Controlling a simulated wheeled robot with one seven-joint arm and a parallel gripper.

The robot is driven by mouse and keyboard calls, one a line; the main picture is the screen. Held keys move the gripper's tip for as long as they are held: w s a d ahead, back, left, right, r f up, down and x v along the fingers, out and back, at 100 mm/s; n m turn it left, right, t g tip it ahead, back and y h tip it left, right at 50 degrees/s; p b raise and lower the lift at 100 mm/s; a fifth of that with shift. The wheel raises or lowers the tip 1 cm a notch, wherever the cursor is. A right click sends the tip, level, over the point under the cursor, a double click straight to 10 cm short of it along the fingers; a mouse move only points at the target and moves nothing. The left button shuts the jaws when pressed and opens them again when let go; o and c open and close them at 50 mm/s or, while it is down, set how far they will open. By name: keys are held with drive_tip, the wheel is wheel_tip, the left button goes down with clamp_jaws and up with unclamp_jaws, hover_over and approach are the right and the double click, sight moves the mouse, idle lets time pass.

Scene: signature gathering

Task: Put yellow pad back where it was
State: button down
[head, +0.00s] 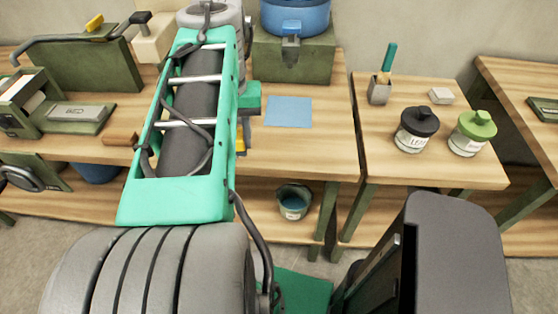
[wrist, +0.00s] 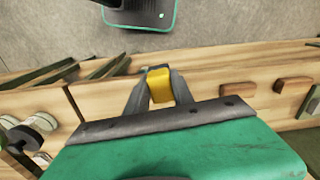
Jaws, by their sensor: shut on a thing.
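The yellow pad (wrist: 158,86) is a small yellow block between the two grey fingers of my gripper (wrist: 157,78) in the wrist view. The fingers are shut on it, one on each side. In the head view a sliver of the yellow pad (head: 241,141) shows just right of my green arm, over the wooden workbench (head: 310,160), left of the blue square sheet (head: 289,111). My arm hides most of my gripper there. I cannot tell whether the pad touches the bench.
A brown block (head: 120,138) lies left of my arm. Green boxes (head: 292,60) stand at the back. On the right table are a brush holder (head: 379,90), a white block (head: 442,96), a black-lidded jar (head: 415,130) and a green-lidded jar (head: 472,134). A bucket (head: 294,202) stands below.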

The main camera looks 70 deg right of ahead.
drive_tip(key=shift+m, duration=0.7)
drive_tip(key=s+d+f, duration=0.2)
drive_tip(key=d+f, duration=0.1)
drive_tip(key=d, duration=0.1)
drive_tip(key=s+d+f+p, duration=0.1)
drive_tip(key=s+d+f, duration=0.2)
drive_tip(key=d+f, duration=0.1)
drive_tip(key=s+d+f+p, duration=0.1)
drive_tip(key=s+d+f, duration=0.1)
drive_tip(key=d, duration=0.3)
drive_tip(key=shift+s+d+f, duration=0.25)
drive_tip(key=shift+d+f, duration=0.1)
drive_tip(key=shift+f, duration=1.75)
drive_tip(key=shift+f, duration=0.15)
drive_tip(key=c, duration=1.1)
unclamp_jaws()
